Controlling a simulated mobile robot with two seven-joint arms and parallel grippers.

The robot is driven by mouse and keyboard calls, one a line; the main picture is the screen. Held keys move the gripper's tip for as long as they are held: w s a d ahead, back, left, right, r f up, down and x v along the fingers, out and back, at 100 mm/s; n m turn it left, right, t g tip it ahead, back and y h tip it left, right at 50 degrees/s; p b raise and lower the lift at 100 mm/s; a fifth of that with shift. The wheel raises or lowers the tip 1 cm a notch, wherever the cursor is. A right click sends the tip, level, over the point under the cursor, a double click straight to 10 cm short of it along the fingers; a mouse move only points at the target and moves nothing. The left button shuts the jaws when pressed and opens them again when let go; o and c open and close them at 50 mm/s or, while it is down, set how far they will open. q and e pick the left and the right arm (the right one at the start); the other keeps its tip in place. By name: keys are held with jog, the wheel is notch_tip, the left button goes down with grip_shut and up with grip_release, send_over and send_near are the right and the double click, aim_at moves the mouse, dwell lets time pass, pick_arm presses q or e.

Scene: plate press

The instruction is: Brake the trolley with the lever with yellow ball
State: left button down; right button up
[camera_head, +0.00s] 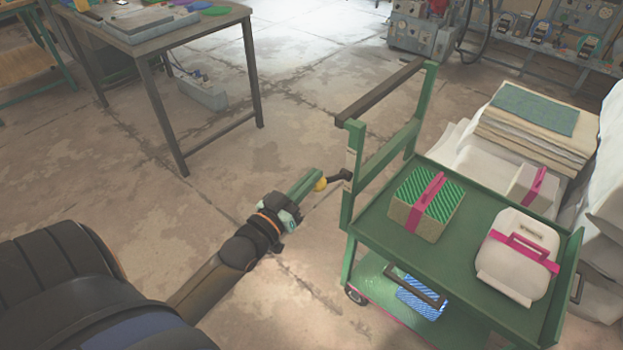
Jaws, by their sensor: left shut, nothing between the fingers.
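The green trolley (468,247) stands at the right, with a dark push bar (380,91) on its left end. A dark brake lever (339,177) sticks out to the left from the trolley's upright post. My right gripper is not in view.
A green-striped box (427,204) and a white case (518,256) with pink straps sit on the trolley's top. A blue package (421,299) lies on its lower shelf. A workbench (148,27) stands upper left. White sacks crowd the trolley's right. Floor to the left is clear.

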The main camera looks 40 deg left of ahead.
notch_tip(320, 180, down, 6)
jog(key=b, duration=0.8)
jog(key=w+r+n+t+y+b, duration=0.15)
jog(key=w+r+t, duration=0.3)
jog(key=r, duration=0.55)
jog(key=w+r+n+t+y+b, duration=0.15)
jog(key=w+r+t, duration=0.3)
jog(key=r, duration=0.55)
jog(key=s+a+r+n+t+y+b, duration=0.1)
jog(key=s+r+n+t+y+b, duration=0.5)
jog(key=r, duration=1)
pick_arm(q)
notch_tip(320, 180, down, 15)
jog(key=s+n+t+b, duration=0.1)
jog(key=t+b, duration=0.6)
jog(key=t, duration=0.1)
jog(key=shift+t+y+b, duration=0.3)
jog(key=shift+y+b, duration=0.05)
jog(key=shift+y, duration=0.05)
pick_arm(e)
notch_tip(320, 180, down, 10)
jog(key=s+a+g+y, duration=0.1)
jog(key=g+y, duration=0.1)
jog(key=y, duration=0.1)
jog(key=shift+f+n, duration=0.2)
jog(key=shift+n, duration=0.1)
